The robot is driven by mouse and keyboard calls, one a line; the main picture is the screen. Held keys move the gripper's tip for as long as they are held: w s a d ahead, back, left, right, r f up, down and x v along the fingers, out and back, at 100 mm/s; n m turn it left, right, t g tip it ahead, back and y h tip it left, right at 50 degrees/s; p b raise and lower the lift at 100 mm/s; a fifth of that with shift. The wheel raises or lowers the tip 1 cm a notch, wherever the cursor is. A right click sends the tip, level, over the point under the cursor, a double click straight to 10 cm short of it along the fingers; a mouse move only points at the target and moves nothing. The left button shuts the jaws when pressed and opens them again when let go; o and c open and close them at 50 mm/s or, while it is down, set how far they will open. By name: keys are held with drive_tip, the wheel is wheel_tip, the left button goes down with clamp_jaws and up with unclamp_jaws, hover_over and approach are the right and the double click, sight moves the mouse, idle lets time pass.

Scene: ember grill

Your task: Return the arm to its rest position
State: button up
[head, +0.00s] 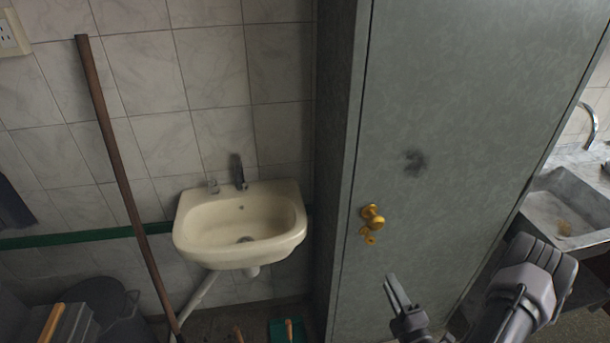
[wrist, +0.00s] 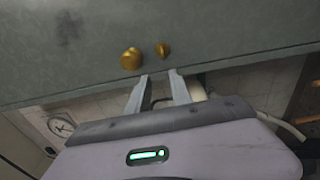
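My gripper (head: 391,281) shows at the lower right of the head view, in front of the grey cabinet door and below its brass knob. My arm comes in from the lower right. In the wrist view my gripper (wrist: 160,75) has its two fingers apart with nothing between them. The brass knob (head: 372,217) and a smaller brass piece below it (head: 369,235) are on the door. Both brass pieces also show just beyond the fingertips in the wrist view, and the fingers appear clear of them.
The tall grey cabinet (head: 450,130) is closed. A cream washbasin (head: 240,225) hangs on the tiled wall to its left. A wooden pole (head: 120,170) leans beside the basin. A stone sink (head: 570,210) is at the right. A dark bucket (head: 105,300) stands at lower left.

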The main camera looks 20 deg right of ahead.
drive_tip(key=w+a+r+n+g+y+b, duration=0.1)
drive_tip(key=w+a+r+n+g+y, duration=0.15)
drive_tip(key=a+r+n+y, duration=0.5)
drive_tip(key=w+a+r+n+g+y+b, duration=0.15)
drive_tip(key=w+a+r+n+y, duration=0.3)
drive_tip(key=a+n+y, duration=0.45)
drive_tip(key=s+a+r+n+g+b, duration=0.1)
drive_tip(key=s+a+r+n+g, duration=0.15)
drive_tip(key=a+n+g, duration=0.4)
drive_tip(key=s+a+r+n+g+b, duration=0.1)
drive_tip(key=s+a+n+g+b, duration=0.2)
drive_tip(key=a+n, duration=0.55)
drive_tip(key=s+a+f+n+g+h+b, duration=0.15)
drive_tip(key=s+n+g+h, duration=0.35)
drive_tip(key=s+n, duration=0.5)
drive_tip(key=r+n+t+h, duration=0.1)
drive_tip(key=n+t+h, duration=0.1)
drive_tip(key=n, duration=0.1)
drive_tip(key=d+r+n+t+h+b, duration=0.1)
drive_tip(key=r+n+t, duration=0.1)
drive_tip(key=n, duration=0.2)
drive_tip(key=d+r+n+t+h, duration=0.1)
drive_tip(key=n+t+h, duration=0.1)
drive_tip(key=n, duration=0.1)
drive_tip(key=shift+d+r+n+t+h, duration=0.15)
drive_tip(key=shift+r+n+t+h, duration=0.1)
drive_tip(key=shift+r+h, duration=0.15)
